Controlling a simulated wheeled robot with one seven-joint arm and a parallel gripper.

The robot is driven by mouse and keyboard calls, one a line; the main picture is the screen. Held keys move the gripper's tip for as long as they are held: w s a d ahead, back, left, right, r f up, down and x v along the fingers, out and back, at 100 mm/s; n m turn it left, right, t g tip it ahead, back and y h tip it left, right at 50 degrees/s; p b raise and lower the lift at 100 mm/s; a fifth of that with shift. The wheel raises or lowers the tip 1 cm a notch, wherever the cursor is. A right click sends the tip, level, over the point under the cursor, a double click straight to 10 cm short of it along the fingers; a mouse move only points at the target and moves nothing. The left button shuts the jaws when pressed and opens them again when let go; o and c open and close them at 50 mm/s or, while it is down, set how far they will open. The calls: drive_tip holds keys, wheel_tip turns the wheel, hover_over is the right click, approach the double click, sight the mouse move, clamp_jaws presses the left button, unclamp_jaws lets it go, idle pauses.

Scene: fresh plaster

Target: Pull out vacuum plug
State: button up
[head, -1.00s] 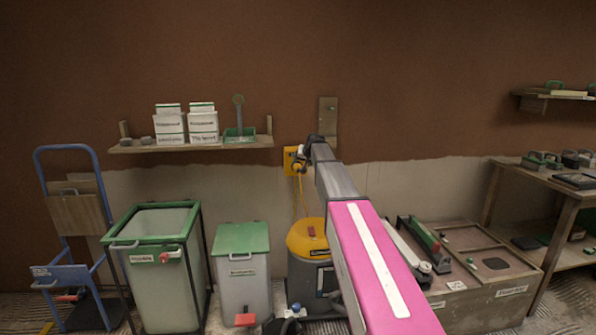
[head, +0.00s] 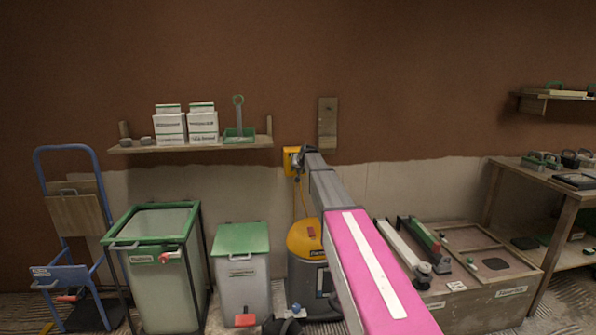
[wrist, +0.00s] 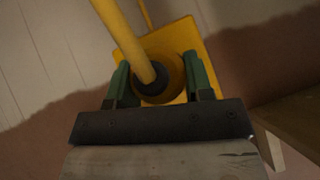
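The vacuum plug (wrist: 149,80) is yellow with a dark collar where its thick yellow cord leaves it. It sits at the yellow wall socket box (wrist: 190,38), which also shows in the head view (head: 289,155). My gripper (wrist: 160,78) has its two green fingers spread, one on each side of the plug, with very little gap; firm contact does not show. In the head view, my gripper is in front of the box and hides most of the plug. The yellow and grey vacuum (head: 303,240) stands on the floor below, partly behind my arm.
A wall shelf (head: 190,148) with boxes is just left of the socket, and a wooden board (head: 327,123) hangs above right. Green-lidded bins (head: 241,240) stand left of the vacuum. A wooden crate (head: 480,300) and a workbench (head: 545,178) are at the right.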

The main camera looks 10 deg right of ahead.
drive_tip(key=c, duration=0.5)
drive_tip(key=s, duration=0.5)
drive_tip(key=o, duration=1.3)
drive_tip(key=v, duration=1)
drive_tip(key=shift+s+r, duration=0.2)
drive_tip(key=shift+s, duration=0.15)
